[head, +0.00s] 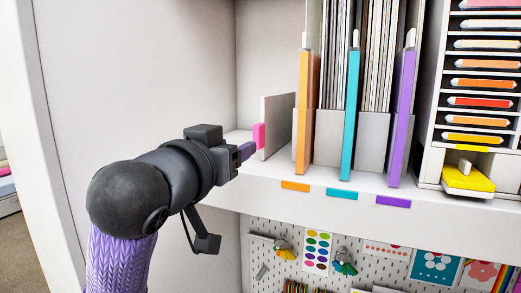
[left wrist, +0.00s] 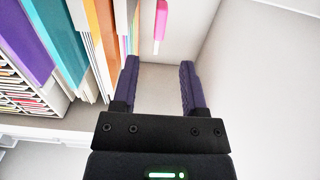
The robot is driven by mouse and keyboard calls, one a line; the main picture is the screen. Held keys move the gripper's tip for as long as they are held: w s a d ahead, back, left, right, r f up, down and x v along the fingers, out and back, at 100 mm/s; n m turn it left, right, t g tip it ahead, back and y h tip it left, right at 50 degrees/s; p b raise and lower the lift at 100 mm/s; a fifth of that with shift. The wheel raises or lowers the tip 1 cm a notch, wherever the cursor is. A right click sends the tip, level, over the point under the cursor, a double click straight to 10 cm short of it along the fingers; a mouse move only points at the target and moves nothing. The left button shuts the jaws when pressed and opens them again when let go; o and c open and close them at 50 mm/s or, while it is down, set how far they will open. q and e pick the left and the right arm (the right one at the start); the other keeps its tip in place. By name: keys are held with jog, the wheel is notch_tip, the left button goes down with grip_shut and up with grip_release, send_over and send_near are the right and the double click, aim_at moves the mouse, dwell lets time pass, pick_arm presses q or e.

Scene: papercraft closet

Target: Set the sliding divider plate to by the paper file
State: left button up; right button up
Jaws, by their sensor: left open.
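The sliding divider plate (head: 279,122) is a thin light grey upright panel with a pink tab (head: 259,136) on its near edge. It stands on the shelf, left of the orange-fronted file (head: 303,110), with a narrow gap between them. The pink tab also shows in the left wrist view (left wrist: 161,20), ahead of the fingertips. My left gripper (head: 248,150) is just left of and in front of the tab. In the left wrist view its purple fingers (left wrist: 160,68) are apart, with nothing between them. My right gripper is not in view.
Teal (head: 350,115) and purple (head: 402,120) files hold papers to the right. Farther right are a rack of coloured pencils and a yellow drawer (head: 468,178). The shelf's front edge (head: 265,192) carries colour labels. A pegboard hangs below. The left wall (head: 140,80) is bare.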

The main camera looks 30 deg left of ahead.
aim_at(255, 134)
pick_arm(q)
jog(key=w+p, duration=0.1)
jog(key=w, duration=0.2)
jog(key=w+p, duration=0.1)
jog(key=w, duration=0.2)
jog(key=w+p, duration=0.1)
jog(key=w, duration=0.2)
jog(key=shift+w+a+r+p, duration=0.15)
jog(key=shift+a+p, duration=0.15)
jog(key=shift+p, duration=0.1)
jog(key=shift+w, duration=0.25)
grip_shut()
dwell(0.5)
